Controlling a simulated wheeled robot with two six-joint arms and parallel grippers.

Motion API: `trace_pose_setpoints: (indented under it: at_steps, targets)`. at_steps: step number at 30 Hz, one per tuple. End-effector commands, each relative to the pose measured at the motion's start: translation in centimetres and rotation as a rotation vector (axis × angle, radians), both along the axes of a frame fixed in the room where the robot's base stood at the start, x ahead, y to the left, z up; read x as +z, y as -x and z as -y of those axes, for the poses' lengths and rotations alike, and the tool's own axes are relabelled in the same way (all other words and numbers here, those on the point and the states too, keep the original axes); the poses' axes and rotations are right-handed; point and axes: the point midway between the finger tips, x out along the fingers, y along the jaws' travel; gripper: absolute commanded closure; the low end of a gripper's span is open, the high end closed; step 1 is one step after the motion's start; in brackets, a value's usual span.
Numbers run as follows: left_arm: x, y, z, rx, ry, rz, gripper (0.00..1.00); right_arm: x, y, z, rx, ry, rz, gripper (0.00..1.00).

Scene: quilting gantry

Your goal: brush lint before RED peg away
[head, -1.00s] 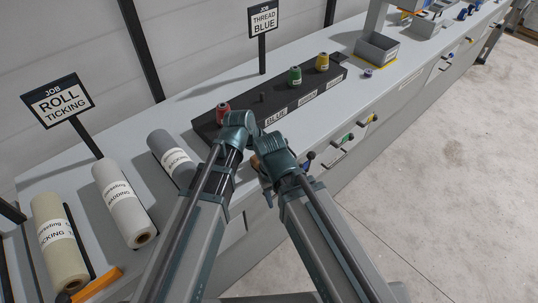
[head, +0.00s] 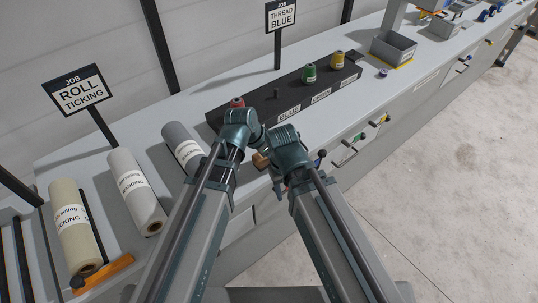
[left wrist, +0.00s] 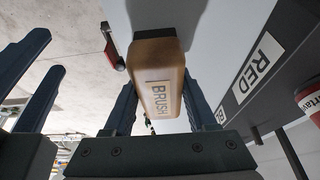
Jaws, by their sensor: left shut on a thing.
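My left gripper (left wrist: 160,105) is shut on a tan brush (left wrist: 162,82) marked BRUSH, held between its fingers. The brush (head: 260,160) also shows in the head view, partly behind my arms at the front of the black peg rack (head: 335,83). A white RED label (left wrist: 259,64) on the rack is right of the brush in the left wrist view. A red spool (head: 237,102) stands at the rack's left end, partly hidden by my left gripper (head: 254,142). My right gripper (left wrist: 38,80) is close beside the left one, its fingers apart and empty. I cannot make out any lint.
A bare peg (head: 277,91), a green spool (head: 309,73) and a yellow spool (head: 337,60) are farther along the rack. Several fabric rolls (head: 135,192) lie at left. A grey bin (head: 393,49) stands beyond the rack. Drawers with handles line the bench front.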

Motion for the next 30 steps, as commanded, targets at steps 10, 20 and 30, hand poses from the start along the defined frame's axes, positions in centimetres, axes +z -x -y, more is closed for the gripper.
trace_pose_setpoints:
  at_steps: [10,20,30]
  targets:
    - [4.0,-0.1,0.1,0.001,0.003,0.001,0.95,4.0,0.0,0.0,0.000,0.000,0.000,0.50]
    - [4.5,-0.1,0.1,0.001,0.003,0.001,0.95,4.5,0.0,0.0,0.000,0.000,0.000,0.50]
    - [6.0,-0.1,0.1,0.001,0.003,0.001,0.95,6.0,0.0,0.0,0.000,0.000,0.000,0.50]
